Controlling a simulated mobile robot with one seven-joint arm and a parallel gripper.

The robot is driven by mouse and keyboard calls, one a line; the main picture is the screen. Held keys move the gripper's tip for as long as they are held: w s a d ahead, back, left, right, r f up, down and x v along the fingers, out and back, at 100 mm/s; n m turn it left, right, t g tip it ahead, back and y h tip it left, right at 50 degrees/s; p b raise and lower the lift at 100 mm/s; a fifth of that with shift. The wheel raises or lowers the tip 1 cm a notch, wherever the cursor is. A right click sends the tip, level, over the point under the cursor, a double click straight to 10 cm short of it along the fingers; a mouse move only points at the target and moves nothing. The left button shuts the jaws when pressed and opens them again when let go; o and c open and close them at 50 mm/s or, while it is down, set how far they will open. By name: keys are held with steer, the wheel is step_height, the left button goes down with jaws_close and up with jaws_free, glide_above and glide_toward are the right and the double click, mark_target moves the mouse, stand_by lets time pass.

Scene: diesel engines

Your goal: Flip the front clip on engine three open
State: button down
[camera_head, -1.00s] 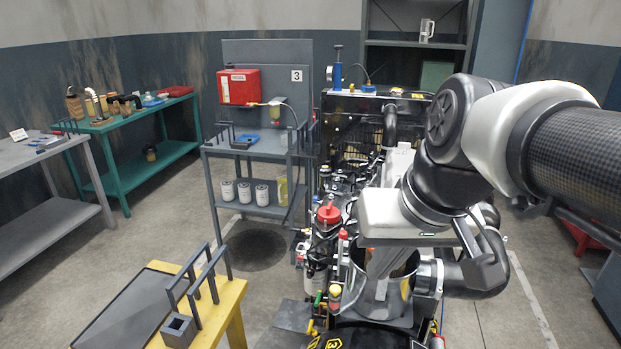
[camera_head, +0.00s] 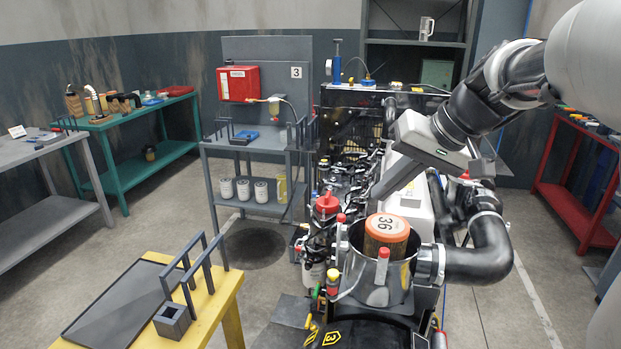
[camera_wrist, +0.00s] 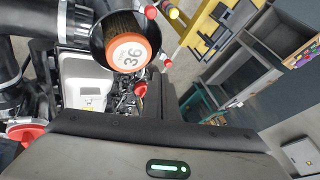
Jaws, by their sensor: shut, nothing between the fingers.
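On engine three, marked with a yellow 3 (camera_head: 331,339), an open steel filter housing (camera_head: 378,294) holds an orange-topped filter (camera_head: 386,228) labelled 36. A red-tipped clip (camera_head: 383,254) stands upright against the housing's near side. Another red-tipped clip (camera_head: 341,218) is at its left rim. Whether either clip is latched I cannot tell. My gripper (camera_head: 376,195) is shut and empty, above and behind the filter, apart from both clips. The wrist view shows the filter (camera_wrist: 128,52) and a red clip tip (camera_wrist: 151,12) beyond the gripper body.
A black elbow hose (camera_head: 482,245) joins the housing's right side. A red cap (camera_head: 327,204) and hoses crowd the left. A yellow bench (camera_head: 222,290) with a dark tray (camera_head: 118,310) stands at front left. A grey cart (camera_head: 260,147) stands behind. Air above the housing is clear.

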mark_target(342, 217)
steer(key=x, duration=0.8)
steer(key=shift+a+f, duration=0.2)
steer(key=shift+f, duration=0.15)
steer(key=shift+w+r, duration=0.1)
steer(key=shift+w, duration=0.05)
steer(key=a+h+p, duration=0.1)
steer(key=p, duration=0.1)
steer(key=a+r+g+h+p, duration=0.1)
steer(key=p, duration=0.1)
steer(key=w+a+h+p, duration=0.1)
steer(key=p, duration=0.1)
steer(key=shift+a+r+n+p, duration=0.15)
steer(key=shift+r+n+p, duration=0.05)
steer(key=shift+n+p, duration=0.15)
steer(key=w+a+f+n+g+h+p, duration=0.1)
steer(key=w+a+f+g+h, duration=0.1)
steer(key=a+h, duration=0.4)
step_height(342, 217, down, 3)
steer(key=g+h, duration=0.1)
steer(key=h, duration=0.2)
steer(key=shift+r, duration=0.2)
